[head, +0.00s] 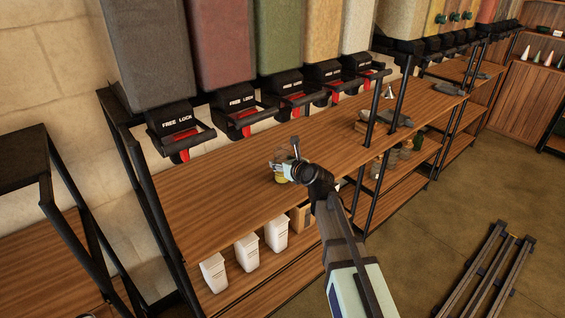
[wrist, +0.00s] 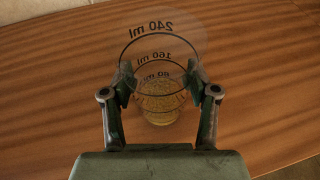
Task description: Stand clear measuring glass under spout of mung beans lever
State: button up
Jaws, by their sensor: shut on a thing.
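The clear measuring glass (wrist: 164,70) has black marks up to 240 ml, and yellowish grainy contents show at its bottom. In the head view the glass (head: 279,165) is at the middle of the wooden shelf, partly hidden by my gripper (head: 290,165). In the wrist view my gripper (wrist: 160,88) is shut on the glass, one finger on each side. I cannot tell whether the glass touches the shelf. Black lever dispensers with red parts hang above; one (head: 292,84) is under a green bin (head: 283,35). No mung bean label is readable.
The wooden shelf (head: 215,185) is clear to the left of the glass. White containers (head: 247,252) stand on the level below.

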jog(key=o, duration=1.5)
jog(key=shift+f, duration=0.15)
jog(key=shift+c, duration=0.2)
jog(key=shift+s+r, duration=0.1)
jog(key=shift+r, duration=0.1)
jog(key=v, duration=1.1)
jog(key=shift+s+d+b, duration=0.25)
jog(key=shift+s+b, duration=0.05)
jog(key=shift+s, duration=0.05)
jog(key=shift+r, duration=0.1)
